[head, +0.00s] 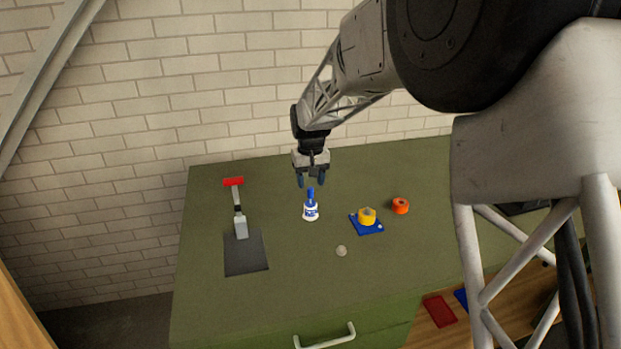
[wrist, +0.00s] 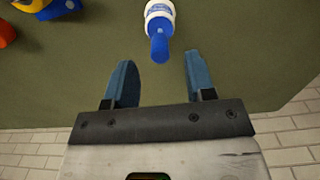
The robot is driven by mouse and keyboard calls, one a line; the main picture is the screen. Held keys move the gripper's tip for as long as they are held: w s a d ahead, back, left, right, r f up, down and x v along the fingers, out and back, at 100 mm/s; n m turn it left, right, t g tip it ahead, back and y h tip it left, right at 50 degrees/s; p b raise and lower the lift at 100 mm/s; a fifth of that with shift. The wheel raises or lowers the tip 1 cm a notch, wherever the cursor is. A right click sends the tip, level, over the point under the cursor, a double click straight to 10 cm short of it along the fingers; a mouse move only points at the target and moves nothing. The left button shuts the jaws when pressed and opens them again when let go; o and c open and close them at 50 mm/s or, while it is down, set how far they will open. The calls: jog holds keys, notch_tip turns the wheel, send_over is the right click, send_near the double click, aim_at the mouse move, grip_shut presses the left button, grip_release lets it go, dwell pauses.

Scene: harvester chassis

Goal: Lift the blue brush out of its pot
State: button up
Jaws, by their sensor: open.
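The blue brush (head: 310,193) stands upright in a small white pot (head: 310,212) with a blue label on the green cabinet top. In the wrist view the brush handle (wrist: 160,47) points toward my gripper, with the white pot (wrist: 159,12) behind it at the top edge. My gripper (head: 312,183) is open and empty, just above and behind the brush in the head view. In the wrist view its two blue fingertips (wrist: 157,68) are spread, and the handle's end lies just beyond them, roughly centred between them. No contact shows.
A yellow piece (head: 367,215) sits on a blue plate (head: 356,228), with an orange ring (head: 400,206) beside it. A small pale ball (head: 341,251) lies in front. A brick wall (head: 200,100) stands behind.

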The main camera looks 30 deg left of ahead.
aim_at(311, 188)
jog(key=shift+f, duration=2.35)
dwell(0.5)
dwell(0.8)
jog(key=shift+r, duration=0.1)
grip_shut()
jog(key=shift+r, duration=0.2)
jog(key=shift+r, duration=3.25)
jog(key=shift+d, duration=0.15)
